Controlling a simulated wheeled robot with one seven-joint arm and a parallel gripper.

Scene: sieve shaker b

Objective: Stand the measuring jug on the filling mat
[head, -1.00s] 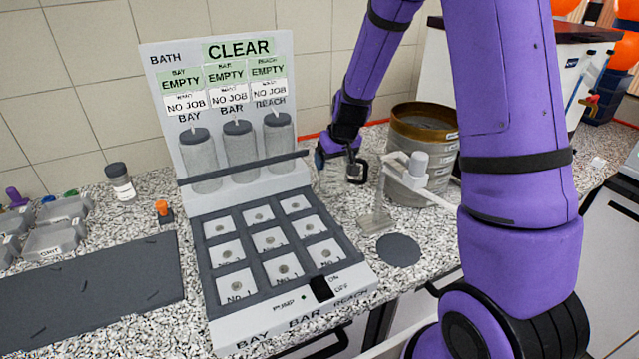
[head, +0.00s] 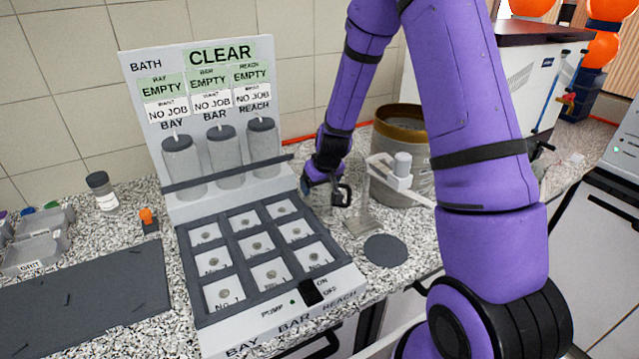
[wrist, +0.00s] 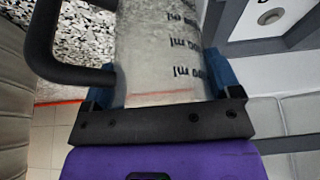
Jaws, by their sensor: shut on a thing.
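The measuring jug (wrist: 160,50) is a clear cylinder with "ml" markings and a black handle (wrist: 45,45). It fills the middle of the wrist view, between the blue fingers of my gripper (wrist: 165,90), which is shut on it. In the head view my gripper (head: 318,192) is between the bath unit and the grey stand; the jug's dark handle (head: 342,195) shows, but its clear body is hard to make out. The filling mat, a dark round disc (head: 385,250), lies bare on the counter, below and right of my gripper in the picture.
The bath unit (head: 347,278) with its grid of cells stands left of the mat. A large brass-rimmed sieve drum (head: 400,125) is behind that. The counter's front edge is close to the mat.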

